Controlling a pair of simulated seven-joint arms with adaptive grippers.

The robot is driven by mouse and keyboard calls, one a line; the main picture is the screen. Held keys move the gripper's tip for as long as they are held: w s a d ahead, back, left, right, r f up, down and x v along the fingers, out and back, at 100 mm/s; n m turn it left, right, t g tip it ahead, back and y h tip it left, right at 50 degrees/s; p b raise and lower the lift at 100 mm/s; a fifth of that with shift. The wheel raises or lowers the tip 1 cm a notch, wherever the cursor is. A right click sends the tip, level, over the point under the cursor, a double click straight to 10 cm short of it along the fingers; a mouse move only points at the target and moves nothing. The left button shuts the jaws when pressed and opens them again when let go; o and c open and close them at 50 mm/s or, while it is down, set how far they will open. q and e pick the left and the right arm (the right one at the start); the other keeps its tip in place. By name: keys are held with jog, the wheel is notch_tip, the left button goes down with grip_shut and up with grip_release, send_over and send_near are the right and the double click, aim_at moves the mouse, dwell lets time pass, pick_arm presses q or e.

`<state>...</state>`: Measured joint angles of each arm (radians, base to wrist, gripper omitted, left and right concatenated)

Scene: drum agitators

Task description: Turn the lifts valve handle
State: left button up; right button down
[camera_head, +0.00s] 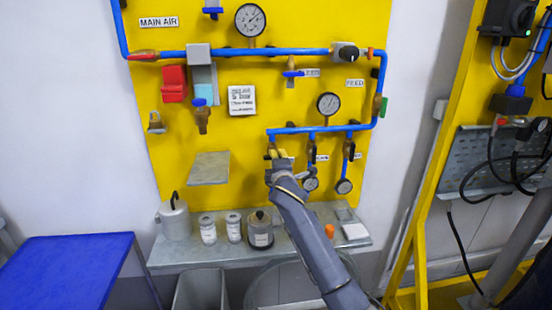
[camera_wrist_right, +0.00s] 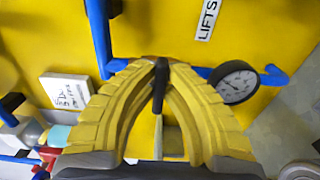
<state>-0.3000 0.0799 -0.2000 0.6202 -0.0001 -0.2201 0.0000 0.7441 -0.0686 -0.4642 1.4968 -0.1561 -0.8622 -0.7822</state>
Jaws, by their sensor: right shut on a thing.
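The yellow fingers of my right gripper (camera_head: 278,155) are at the left end of the lower blue pipe on the yellow panel. In the right wrist view the fingers (camera_wrist_right: 158,90) close around a slim black valve handle (camera_wrist_right: 161,72), just below a blue pipe. A white LIFTS label (camera_wrist_right: 207,18) is above and to the right of the handle. In the head view my gripper and wrist cover most of this valve. My left gripper is not in view.
A gauge (camera_wrist_right: 237,82) sits right of my fingers in the wrist view. Other valves (camera_head: 348,152) hang along the lower pipe. Below the panel, a grey shelf (camera_head: 185,255) holds a canister (camera_head: 174,218) and several jars. A blue table (camera_head: 65,265) stands at the left.

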dwell(0.4)
jog(key=c, duration=1.5)
grip_release()
jog(key=shift+o, duration=0.2)
jog(key=shift+s, duration=0.1)
jog(key=s+d, duration=0.1)
jog(key=s, duration=1)
jog(key=shift+s+d, duration=0.25)
jog(key=shift+s, duration=0.1)
